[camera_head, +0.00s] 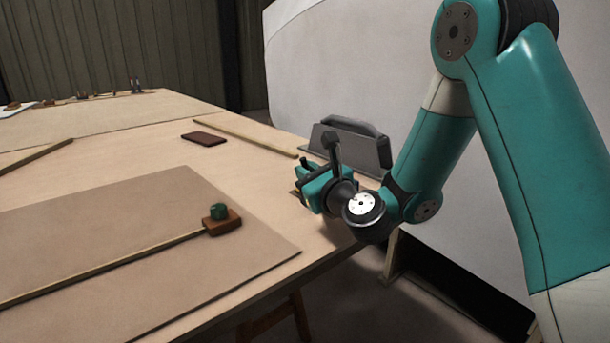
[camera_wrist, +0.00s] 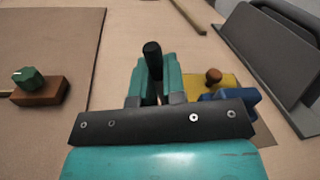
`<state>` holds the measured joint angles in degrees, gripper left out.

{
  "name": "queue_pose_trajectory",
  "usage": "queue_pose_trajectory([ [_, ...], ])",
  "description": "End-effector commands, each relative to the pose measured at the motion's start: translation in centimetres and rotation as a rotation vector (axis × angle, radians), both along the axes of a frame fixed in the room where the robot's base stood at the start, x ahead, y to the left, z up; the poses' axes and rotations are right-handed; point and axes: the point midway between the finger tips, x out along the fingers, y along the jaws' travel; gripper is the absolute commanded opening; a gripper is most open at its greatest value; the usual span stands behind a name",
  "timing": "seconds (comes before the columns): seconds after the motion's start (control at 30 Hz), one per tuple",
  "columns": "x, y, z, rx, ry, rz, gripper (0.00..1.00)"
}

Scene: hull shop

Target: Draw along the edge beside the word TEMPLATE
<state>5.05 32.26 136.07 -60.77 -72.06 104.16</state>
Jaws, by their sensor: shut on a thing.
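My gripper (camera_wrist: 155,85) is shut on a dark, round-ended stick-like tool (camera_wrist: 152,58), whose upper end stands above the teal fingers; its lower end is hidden. In the head view my gripper (camera_head: 306,188) is over the table's right side, right of the large brown sheet (camera_head: 110,225). A wooden strip (camera_head: 110,265) lies across that sheet and meets a brown block with a green knob (camera_head: 221,220). The block also shows at the left of the wrist view (camera_wrist: 38,92). The word TEMPLATE is not legible in either view.
A yellow piece with a brown knob (camera_wrist: 226,82) and a blue piece (camera_wrist: 232,96) are just right of my fingers. A grey handled box (camera_head: 352,148) stands beyond my gripper. A dark red flat block (camera_head: 204,138) and a wooden strip (camera_head: 245,138) lie farther back.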

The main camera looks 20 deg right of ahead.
Motion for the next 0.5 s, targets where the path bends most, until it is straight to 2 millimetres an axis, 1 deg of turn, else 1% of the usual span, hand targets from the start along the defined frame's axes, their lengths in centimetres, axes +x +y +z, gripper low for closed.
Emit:
queue_pose_trajectory([
  [0.2, -0.8, -0.3, -0.2, 0.000, 0.000, 0.000, 0.00],
  [0.5, -1.4, -0.5, -0.2, 0.000, 0.000, 0.000, 0.00],
])
